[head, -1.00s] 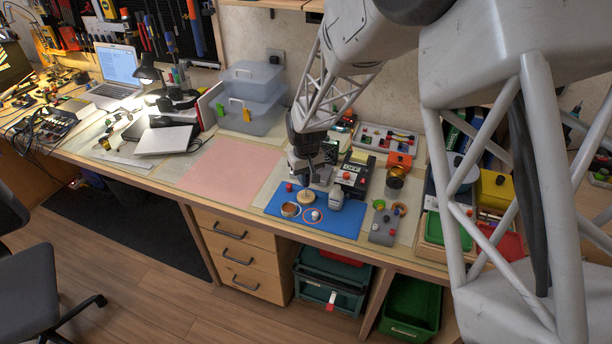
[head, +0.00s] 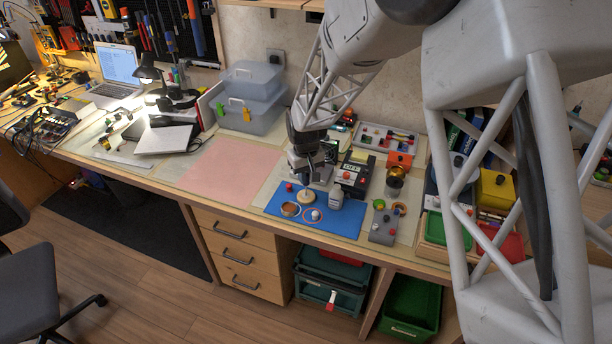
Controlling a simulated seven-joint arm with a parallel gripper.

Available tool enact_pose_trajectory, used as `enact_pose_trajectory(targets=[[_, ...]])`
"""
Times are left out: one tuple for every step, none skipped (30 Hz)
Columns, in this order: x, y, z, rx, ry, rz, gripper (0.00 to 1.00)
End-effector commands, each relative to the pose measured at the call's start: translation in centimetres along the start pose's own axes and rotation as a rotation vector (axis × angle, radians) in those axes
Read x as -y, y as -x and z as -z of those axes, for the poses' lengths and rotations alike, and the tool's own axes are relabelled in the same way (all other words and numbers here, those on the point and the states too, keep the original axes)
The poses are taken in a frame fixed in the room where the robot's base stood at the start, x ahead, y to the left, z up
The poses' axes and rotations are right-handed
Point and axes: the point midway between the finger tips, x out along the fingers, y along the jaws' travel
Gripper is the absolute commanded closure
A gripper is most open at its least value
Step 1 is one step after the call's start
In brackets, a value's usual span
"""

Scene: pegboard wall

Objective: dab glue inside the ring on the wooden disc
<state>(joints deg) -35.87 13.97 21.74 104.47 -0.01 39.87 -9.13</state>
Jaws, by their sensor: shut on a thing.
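A blue mat (head: 345,223) lies near the bench's front edge. A tan wooden disc (head: 306,198) is on its back part. My gripper (head: 308,179) is just above the disc, pointing down, shut on a thin tool (head: 307,188). The tool's lower end meets or nearly meets the disc; I cannot tell if they touch. Any ring drawn on the disc and any glue are too small to see. A red-orange ring outline (head: 322,220) is on the mat in front, with a small whitish ball (head: 315,215) inside it. A round open tin (head: 290,209) is to its left.
A grey-white block (head: 336,201) stands close right of the disc, and a red knob (head: 289,187) is to the left. A black-and-red box (head: 352,177) and a grey block (head: 382,229) are farther right. The pink mat (head: 232,172) is bare.

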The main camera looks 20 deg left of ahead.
Motion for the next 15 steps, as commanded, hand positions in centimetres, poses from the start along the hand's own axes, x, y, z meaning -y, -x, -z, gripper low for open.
enact_pose_trajectory(targets=[[0.0, 0.3, 0.0, -0.001, 0.0, 0.0, 1.0], [0.0, 0.5, 0.0, -0.001, 0.0, 0.0, 1.0], [0.0, 0.7, 0.0, -0.001, 0.0, 0.0, 1.0], [0.0, 0.9, 0.0, -0.001, 0.0, 0.0, 1.0], [0.0, 1.1, 0.0, -0.002, 0.0, 0.0, 1.0], [0.0, 1.3, 0.0, -0.002, 0.0, 0.0, 1.0], [0.0, 1.4, 0.0, -0.002, 0.0, 0.0, 1.0], [0.0, 1.6, 0.0, -0.002, 0.0, 0.0, 1.0], [0.0, 1.8, 0.0, -0.002, 0.0, 0.0, 1.0], [0.0, 2.0, 0.0, -0.002, 0.0, 0.0, 1.0], [0.0, 2.1, 0.0, -0.001, 0.0, 0.0, 1.0], [0.0, 2.4, 0.0, -0.001, 0.0, 0.0, 1.0], [0.0, 2.5, 0.0, -0.001, 0.0, 0.0, 1.0], [0.0, 2.7, 0.0, -0.001, 0.0, 0.0, 1.0], [0.0, 2.9, 0.0, -0.001, 0.0, 0.0, 1.0]])
